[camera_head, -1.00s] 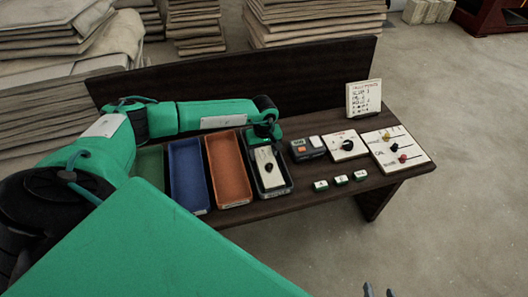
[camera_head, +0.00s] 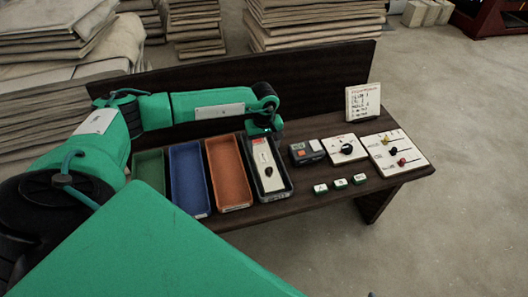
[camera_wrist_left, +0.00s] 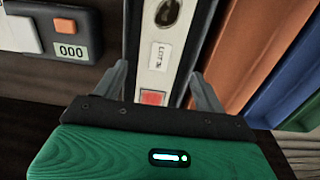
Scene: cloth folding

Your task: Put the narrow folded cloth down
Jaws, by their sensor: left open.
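A narrow flat white piece (camera_head: 266,159) lies in a dark tray (camera_head: 289,190) on the bench. It has a printed label, a red square and a dark oval mark; I cannot tell if it is the folded cloth. My left gripper (camera_head: 264,132) is over the tray's far end, its fingertips hidden in the head view. In the left wrist view my left gripper (camera_wrist_left: 158,75) is open, with one finger on each side of the white piece (camera_wrist_left: 166,30). Nothing is seen held. Only a sliver of what may be my right gripper (camera_head: 370,294) shows at the bottom edge.
Green (camera_head: 148,164), blue (camera_head: 188,172) and orange (camera_head: 228,168) trays stand left of the dark tray. Right of it are a small box with an orange button (camera_head: 307,152), a knob panel (camera_head: 344,148) and a slider panel (camera_head: 394,152). Small tiles (camera_head: 340,184) lie along the front.

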